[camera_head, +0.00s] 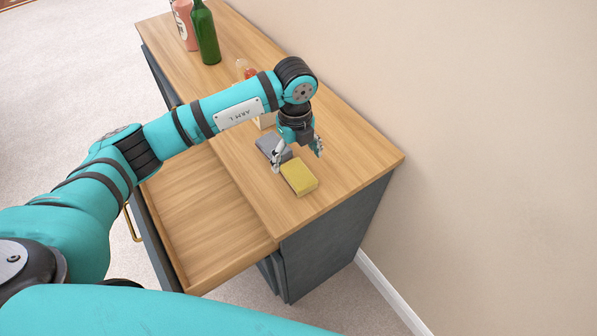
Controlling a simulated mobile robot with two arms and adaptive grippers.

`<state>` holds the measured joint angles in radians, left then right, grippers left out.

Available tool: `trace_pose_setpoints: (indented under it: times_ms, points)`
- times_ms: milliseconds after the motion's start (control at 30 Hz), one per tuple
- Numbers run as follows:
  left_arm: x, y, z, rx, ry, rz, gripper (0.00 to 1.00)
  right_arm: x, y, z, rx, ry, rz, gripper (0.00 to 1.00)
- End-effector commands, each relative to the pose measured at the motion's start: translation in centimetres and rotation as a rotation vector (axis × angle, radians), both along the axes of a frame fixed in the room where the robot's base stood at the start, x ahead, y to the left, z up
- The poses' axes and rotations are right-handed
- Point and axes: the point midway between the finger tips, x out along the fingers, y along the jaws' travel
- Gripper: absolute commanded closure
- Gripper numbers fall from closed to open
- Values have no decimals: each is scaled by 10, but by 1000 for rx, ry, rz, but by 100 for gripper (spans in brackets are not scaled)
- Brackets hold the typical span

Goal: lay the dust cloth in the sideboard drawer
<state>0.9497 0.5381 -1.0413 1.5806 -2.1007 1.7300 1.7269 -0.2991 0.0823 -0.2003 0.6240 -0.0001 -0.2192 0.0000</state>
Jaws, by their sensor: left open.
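The wooden-topped sideboard (352,150) stands against the wall. Its drawer (203,215) is pulled out to the left, and the part of its inside that shows is bare. A yellow folded pad (300,178) and a grey folded pad (266,143) lie close together on the top, near the drawer side. I cannot tell for sure which is the dust cloth. My left gripper (297,158) points down over the top, open and empty, just behind the yellow pad and to the right of the grey one. Whether it touches either is unclear. My right gripper is out of view.
A green bottle (205,35) and a pink bottle (184,24) stand at the far end of the top. Small objects behind my left arm are partly hidden. The wall (470,130) runs close along the right side. The top's near right corner is clear.

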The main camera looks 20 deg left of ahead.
Motion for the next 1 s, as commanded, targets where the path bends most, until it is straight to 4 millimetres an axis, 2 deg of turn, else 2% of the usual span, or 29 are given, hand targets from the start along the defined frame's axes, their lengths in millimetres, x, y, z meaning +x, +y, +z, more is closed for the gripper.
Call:
trace_pose_setpoints:
  times_ms: [67, 167, 300, 433, 533, 700, 767, 1000]
  points:
    - [-1, -1, -3, 0, 1, -1, 13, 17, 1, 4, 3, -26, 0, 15]
    - [-5, -4, -11, 0, 5, -2, 13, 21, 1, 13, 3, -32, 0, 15]
    - [-13, -11, -31, 0, 6, -2, 13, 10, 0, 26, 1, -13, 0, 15]
    - [-11, -10, -49, 0, 3, 0, 13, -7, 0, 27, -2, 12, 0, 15]
    - [-10, -10, -54, -1, 1, 0, 13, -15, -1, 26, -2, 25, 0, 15]
    - [-10, -10, -55, -1, 1, -1, 13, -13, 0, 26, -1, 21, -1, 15]
    - [-10, -10, -54, -1, 1, -1, 19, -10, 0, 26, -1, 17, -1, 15]
    - [-10, -10, -54, -1, 1, -1, 50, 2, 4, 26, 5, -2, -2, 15]
